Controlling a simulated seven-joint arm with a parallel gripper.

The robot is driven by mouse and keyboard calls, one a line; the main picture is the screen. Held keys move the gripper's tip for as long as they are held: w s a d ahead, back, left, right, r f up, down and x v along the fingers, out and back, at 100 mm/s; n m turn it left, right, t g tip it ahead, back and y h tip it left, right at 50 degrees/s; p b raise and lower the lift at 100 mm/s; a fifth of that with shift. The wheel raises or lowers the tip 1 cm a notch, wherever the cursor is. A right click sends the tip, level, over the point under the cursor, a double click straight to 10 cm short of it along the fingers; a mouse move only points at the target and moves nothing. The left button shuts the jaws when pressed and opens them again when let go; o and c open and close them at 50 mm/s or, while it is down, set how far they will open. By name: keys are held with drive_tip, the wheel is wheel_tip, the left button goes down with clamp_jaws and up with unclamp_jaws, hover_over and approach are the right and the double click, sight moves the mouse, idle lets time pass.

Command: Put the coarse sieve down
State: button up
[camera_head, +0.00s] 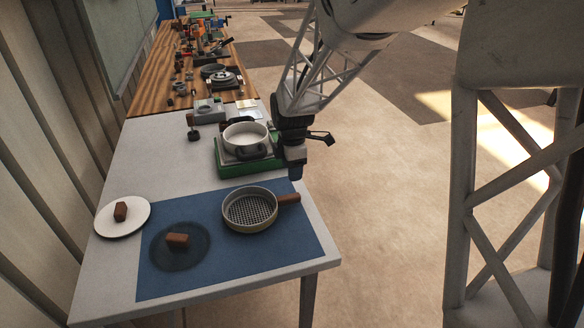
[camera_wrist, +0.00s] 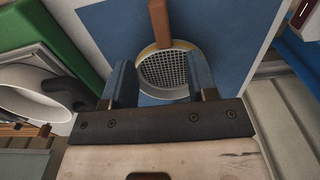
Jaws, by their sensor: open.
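The coarse sieve (camera_head: 236,212) is a round pan with a mesh floor and a brown handle (camera_head: 289,199). It rests flat on the blue mat (camera_head: 200,283), with the handle pointing right towards the table edge. My gripper (camera_head: 295,174) is open and empty, just above the handle in the head view, with a small gap showing. In the wrist view the sieve's mesh (camera_wrist: 165,72) shows between my two blue fingers (camera_wrist: 162,80), and its handle points up in the picture. The fingers are apart from the handle there.
A dark round disc (camera_head: 163,255) with a brown block lies left on the mat. A white plate (camera_head: 135,222) with another brown block is further left. A green-based stand (camera_head: 225,170) with a white bowl (camera_head: 246,129) is behind the sieve. The mat's front right is clear.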

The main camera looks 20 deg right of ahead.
drive_tip(key=shift+r, duration=0.1)
drive_tip(key=s+r+m+t, duration=0.1)
drive_tip(key=s+r+m, duration=0.3)
drive_tip(key=s, duration=0.6)
drive_tip(key=s+a+r+m, duration=0.1)
drive_tip(key=s+r+m, duration=0.4)
drive_tip(key=s+m, duration=0.3)
drive_tip(key=s+a+r+m+t, duration=0.1)
drive_tip(key=s+r+m, duration=0.3)
drive_tip(key=s, duration=0.8)
drive_tip(key=shift+s+a+r+m+t, duration=0.15)
drive_tip(key=shift+s+a+m+t, duration=0.15)
drive_tip(key=shift+m, duration=0.8)
drive_tip(key=shift+w, duration=0.1)
drive_tip(key=shift+c, duration=0.2)
